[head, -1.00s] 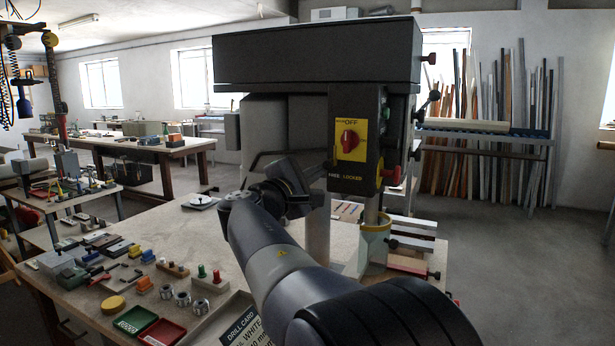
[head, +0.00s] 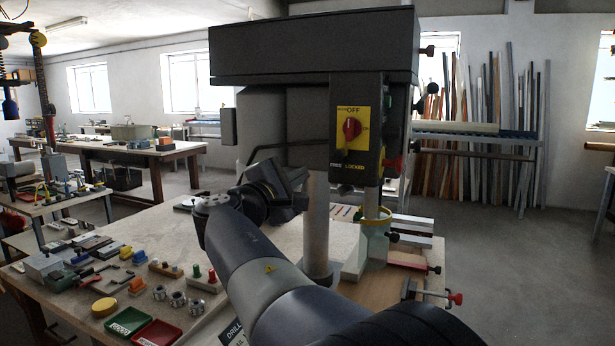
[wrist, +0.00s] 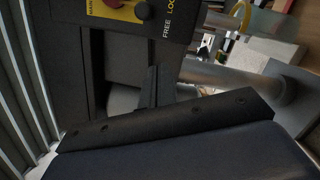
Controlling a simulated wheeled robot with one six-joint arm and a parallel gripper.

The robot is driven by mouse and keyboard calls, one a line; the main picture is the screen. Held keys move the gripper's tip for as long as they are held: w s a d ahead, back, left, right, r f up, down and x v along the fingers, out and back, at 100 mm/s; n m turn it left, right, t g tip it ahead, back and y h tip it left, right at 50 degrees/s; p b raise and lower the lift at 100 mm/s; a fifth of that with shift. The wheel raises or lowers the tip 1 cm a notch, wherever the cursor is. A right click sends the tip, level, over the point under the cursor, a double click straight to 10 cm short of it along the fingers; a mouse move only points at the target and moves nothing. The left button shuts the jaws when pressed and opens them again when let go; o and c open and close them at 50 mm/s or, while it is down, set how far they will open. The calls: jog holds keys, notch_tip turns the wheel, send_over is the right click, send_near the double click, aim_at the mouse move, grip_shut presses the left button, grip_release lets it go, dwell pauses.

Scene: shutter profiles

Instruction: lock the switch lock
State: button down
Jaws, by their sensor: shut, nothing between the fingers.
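The switch lock is a small dark round knob (head: 344,153) low on the drill press's front panel, beside a FREE / LOCKED label (head: 354,167). It shows in the wrist view as a dark round knob (wrist: 144,11) at the top edge, on the yellow plate's border with the FREE lettering below right. Which way it is turned is too small to tell. Above it is the red main switch (head: 351,129) on a yellow plate. My gripper (head: 303,190) is shut and empty, below and left of the panel, apart from the knob. Its fingers also show in the wrist view (wrist: 152,88).
A red-handled clamp (head: 440,296) is at the bench's right edge. Small parts, a green tray (head: 130,321) and a red tray (head: 158,333) lie on the bench at left.

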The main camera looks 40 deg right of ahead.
jog(key=b+v, duration=0.1)
jog(key=v, duration=0.5)
jog(key=shift+s+a, duration=0.25)
jog(key=shift+a, duration=0.05)
